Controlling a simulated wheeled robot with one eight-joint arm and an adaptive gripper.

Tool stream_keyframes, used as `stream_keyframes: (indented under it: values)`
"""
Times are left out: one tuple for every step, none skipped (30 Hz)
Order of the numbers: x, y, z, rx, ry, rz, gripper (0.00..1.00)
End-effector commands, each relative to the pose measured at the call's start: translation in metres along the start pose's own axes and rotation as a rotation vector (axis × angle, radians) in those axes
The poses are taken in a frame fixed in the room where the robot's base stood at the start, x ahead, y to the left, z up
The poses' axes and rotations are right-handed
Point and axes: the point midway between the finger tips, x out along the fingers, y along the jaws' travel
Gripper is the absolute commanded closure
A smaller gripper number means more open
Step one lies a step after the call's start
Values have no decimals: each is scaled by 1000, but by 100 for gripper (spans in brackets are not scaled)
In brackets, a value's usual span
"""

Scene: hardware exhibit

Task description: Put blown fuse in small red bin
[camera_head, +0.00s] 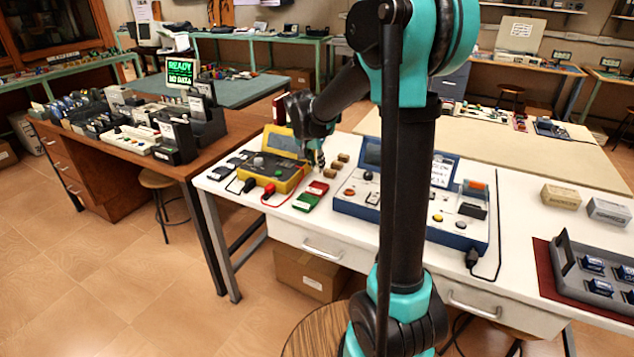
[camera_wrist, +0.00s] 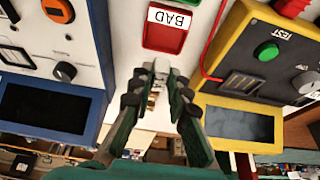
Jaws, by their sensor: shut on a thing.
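The small red bin (camera_head: 318,188), labelled BAD in the wrist view (camera_wrist: 167,28), sits on the white table between the yellow tester (camera_head: 270,172) and the blue console (camera_head: 410,205). My gripper (camera_head: 319,163) is above the table, just behind the red bin. In the wrist view its fingertips (camera_wrist: 160,76) are closed on a small pale, metallic piece, apparently the fuse (camera_wrist: 158,68); the fingers hide much of it. The held piece appears close to the bin's edge, but its height above the table is unclear. No blown mark on it can be made out.
A small green bin (camera_head: 306,202) stands in front of the red one. Small brown blocks (camera_head: 341,158) lie right of my gripper. A red lead (camera_head: 280,200) runs from the yellow tester. The tester and console stand close on either side.

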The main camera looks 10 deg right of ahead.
Motion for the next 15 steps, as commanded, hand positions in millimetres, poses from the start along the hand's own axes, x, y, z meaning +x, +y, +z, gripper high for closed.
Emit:
stream_keyframes:
  values:
    - [10,0,4,0,0,0,100]
    - [15,0,6,0,0,0,100]
    - [20,0,8,0,0,0,100]
    - [23,0,9,0,0,0,100]
    - [26,0,10,0,0,0,100]
    - [29,0,12,0,0,0,100]
    - [30,0,12,0,0,0,100]
    - [32,0,13,0,0,0,100]
    - [34,0,14,0,0,0,100]
    - [37,0,15,0,0,0,100]
    - [40,0,17,0,0,0,100]
    - [46,0,19,0,0,0,100]
    - [50,0,20,0,0,0,100]
    - [54,0,22,0,0,0,100]
    - [58,0,24,0,0,0,100]
